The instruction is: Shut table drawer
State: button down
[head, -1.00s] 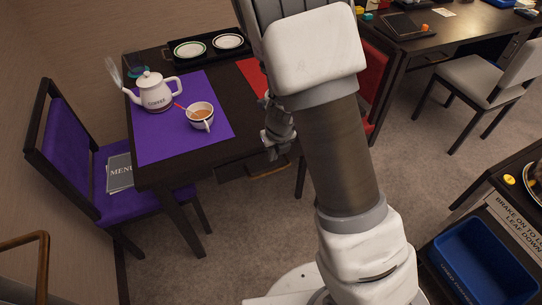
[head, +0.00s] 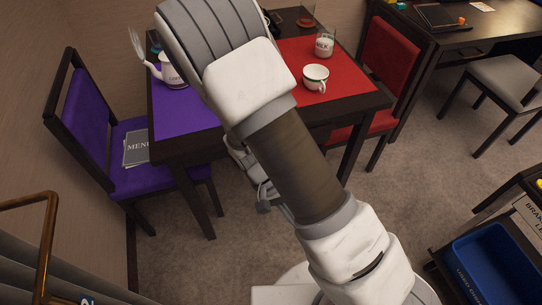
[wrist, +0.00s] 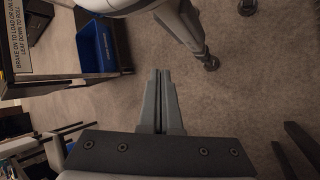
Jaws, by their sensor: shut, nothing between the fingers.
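The dark wooden table (head: 372,100) stands behind my arm in the head view. Its drawer front, in the middle of the near side, is hidden behind my arm, so I cannot tell how far it is open. My gripper (head: 264,203) is low in front of the table's near side, partly hidden by my arm. In the wrist view my gripper (wrist: 159,75) has its two fingers together with nothing between them, over bare carpet. No drawer shows in the wrist view.
A purple mat (head: 190,110) with a coffee pot (head: 173,75) and a red mat (head: 345,82) with a white cup (head: 316,77) and a milk glass (head: 324,46) lie on the table. Purple (head: 85,115) and red (head: 390,55) chairs flank it. A blue bin (head: 490,265) stands right; carpet between is clear.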

jog(key=w+d+n+t+h+b, duration=0.2)
jog(key=n+t+h, duration=0.2)
jog(key=n, duration=0.9)
jog(key=w+d+n+t+h+b, duration=0.1)
jog(key=w+d+n+t+h, duration=0.3)
jog(key=n, duration=0.8)
jog(key=w+a+f+n+t+y+b, duration=0.1)
jog(key=w+a+n+t+y+b, duration=0.15)
jog(key=a+n+t, duration=0.75)
jog(key=w+a+f+n+t+y+b, duration=0.1)
jog(key=w+a+n+t+y, duration=0.3)
jog(key=n, duration=1.1)
jog(key=shift+g+h, duration=0.55)
jog(key=shift+g, duration=0.15)
jog(key=b+x, duration=0.1)
jog(key=x, duration=0.2)
jog(key=a+b+x, duration=0.1)
jog(key=x, duration=0.2)
jog(key=w+b+x, duration=0.1)
jog(key=x, duration=0.2)
jog(key=shift+w+a+f, duration=0.15)
jog(key=shift+w+a, duration=0.05)
jog(key=shift+a, duration=0.05)
jog(key=shift+w+a, duration=0.2)
jog(key=shift+w, duration=0.45)
